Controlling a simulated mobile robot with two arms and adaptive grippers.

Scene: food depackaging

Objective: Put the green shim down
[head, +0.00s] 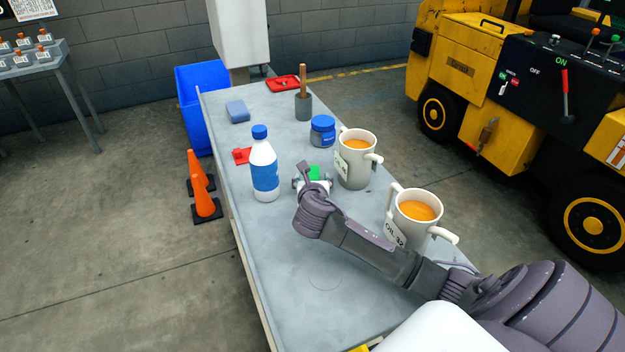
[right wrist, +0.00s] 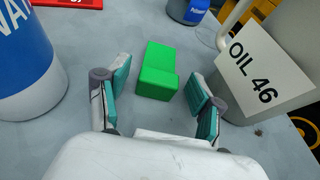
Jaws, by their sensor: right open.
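The green shim (right wrist: 157,72) is a small stepped block. It lies on the grey table between the spread fingers of my right gripper (right wrist: 157,98), with a gap to each finger. In the head view the green shim (head: 315,172) shows just beyond my right gripper (head: 312,184), which is low over the table and partly hides it. My right gripper is open and holds nothing. My left gripper is not in view.
A white bottle with a blue cap (head: 264,170) stands left of the gripper. A mug labelled OIL 46 (right wrist: 262,70) stands close on the right. Another mug (head: 412,222) stands nearer. A blue-lidded jar (head: 322,131) stands behind. The table (head: 320,280) is clear in front.

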